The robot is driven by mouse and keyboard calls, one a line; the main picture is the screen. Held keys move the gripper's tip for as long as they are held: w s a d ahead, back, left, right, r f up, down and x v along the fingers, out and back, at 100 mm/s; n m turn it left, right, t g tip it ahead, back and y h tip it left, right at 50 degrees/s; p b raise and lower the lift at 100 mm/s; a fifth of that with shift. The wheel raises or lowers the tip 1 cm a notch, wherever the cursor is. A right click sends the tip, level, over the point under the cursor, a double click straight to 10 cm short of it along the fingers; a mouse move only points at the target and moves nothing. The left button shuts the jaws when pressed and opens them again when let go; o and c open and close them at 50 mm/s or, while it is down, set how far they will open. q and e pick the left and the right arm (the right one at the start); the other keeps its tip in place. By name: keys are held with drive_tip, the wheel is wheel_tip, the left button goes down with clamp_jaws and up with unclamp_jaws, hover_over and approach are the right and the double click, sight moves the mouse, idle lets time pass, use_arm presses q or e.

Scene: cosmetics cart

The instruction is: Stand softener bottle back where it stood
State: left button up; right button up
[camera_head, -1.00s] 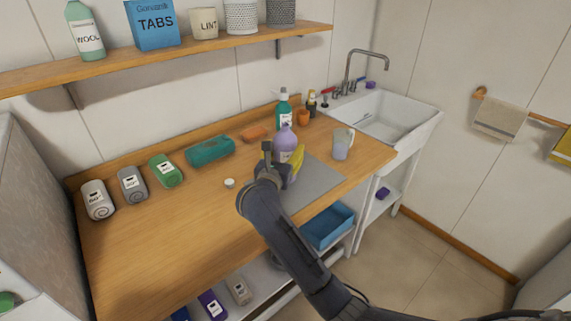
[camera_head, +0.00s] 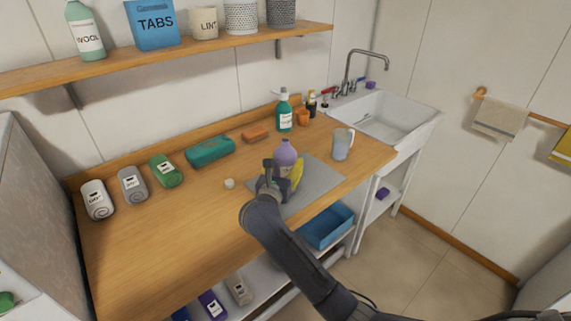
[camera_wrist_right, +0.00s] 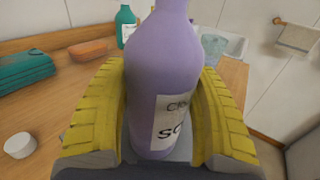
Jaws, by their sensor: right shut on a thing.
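The softener bottle (camera_head: 285,153) is purple with a white label and upright above or on the grey mat (camera_head: 322,182). My right gripper (camera_head: 284,183) is shut on it, reaching from the front of the counter. In the right wrist view the yellow finger pads (camera_wrist_right: 160,120) press on both sides of the bottle (camera_wrist_right: 168,65), whose label reads partly "SO". Its lower end is hidden by the gripper in the head view, so I cannot tell whether it touches the mat. My left gripper is not in view.
A small white cap (camera_head: 229,183) lies left of the mat. A clear mug (camera_head: 342,145) stands to the right, a teal bottle (camera_head: 284,113) and orange sponge (camera_head: 255,136) behind. A teal folded cloth (camera_head: 210,151) and several rolled towels lie left. The front left counter is clear.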

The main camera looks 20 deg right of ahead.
drive_tip(key=o, duration=1.6)
drive_tip(key=shift+f, duration=0.1)
drive_tip(key=shift+s+a, duration=0.15)
drive_tip(key=v, duration=1.1)
drive_tip(key=shift+s, duration=0.3)
drive_tip(key=shift+a, duration=0.1)
